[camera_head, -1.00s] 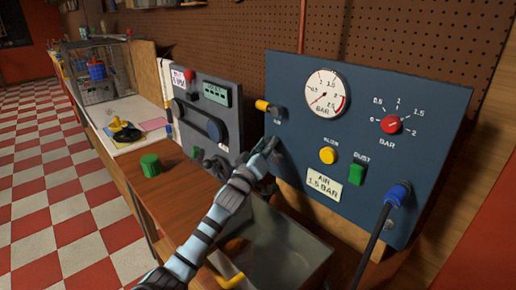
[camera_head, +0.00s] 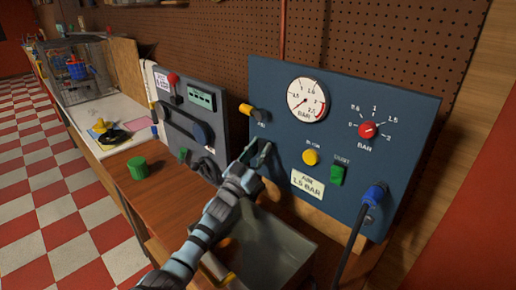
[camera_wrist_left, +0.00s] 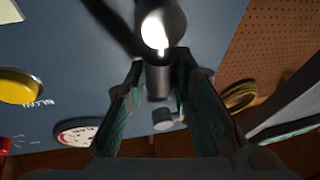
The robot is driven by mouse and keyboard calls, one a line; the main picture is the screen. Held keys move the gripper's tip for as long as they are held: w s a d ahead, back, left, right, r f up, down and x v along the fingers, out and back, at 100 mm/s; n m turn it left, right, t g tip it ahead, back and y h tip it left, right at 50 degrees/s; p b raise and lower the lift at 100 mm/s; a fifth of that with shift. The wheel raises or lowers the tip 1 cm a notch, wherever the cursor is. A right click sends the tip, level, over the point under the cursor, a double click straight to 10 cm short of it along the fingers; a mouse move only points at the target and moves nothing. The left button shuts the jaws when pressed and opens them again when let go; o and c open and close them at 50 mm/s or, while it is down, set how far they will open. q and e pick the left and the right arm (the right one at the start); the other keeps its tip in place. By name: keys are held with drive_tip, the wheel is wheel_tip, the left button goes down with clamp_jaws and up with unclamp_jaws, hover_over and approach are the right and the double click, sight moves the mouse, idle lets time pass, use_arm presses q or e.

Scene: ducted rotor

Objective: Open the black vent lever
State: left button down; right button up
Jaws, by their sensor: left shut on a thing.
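My left gripper (camera_head: 258,156) is at the lower left of the blue air panel (camera_head: 275,84), below the yellow-handled valve (camera_head: 248,110). In the left wrist view its two fingers (camera_wrist_left: 160,72) are on either side of a dark cylindrical piece with a shiny end, which I take to be the black vent lever (camera_wrist_left: 158,82). The gripper is shut on it. In the head view the lever is hidden by the gripper, so its angle cannot be told. My right gripper is not in view.
A grey belt panel (camera_head: 212,97) stands left. A green cap (camera_head: 137,167) sits on the wooden bench.

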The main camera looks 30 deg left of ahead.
use_arm(q)
drive_tip(key=shift+m, duration=0.5)
drive_tip(key=c, duration=1.4)
unclamp_jaws()
drive_tip(key=shift+d, duration=0.15)
drive_tip(key=shift+o, duration=0.2)
drive_tip(key=shift+s, duration=0.1)
drive_tip(key=shift+s+f, duration=0.15)
drive_tip(key=shift+s, duration=0.1)
drive_tip(key=s, duration=1.4)
drive_tip(key=shift+a+f, duration=0.35)
drive_tip(key=shift+a, duration=0.05)
drive_tip(key=shift+s+a, duration=0.1)
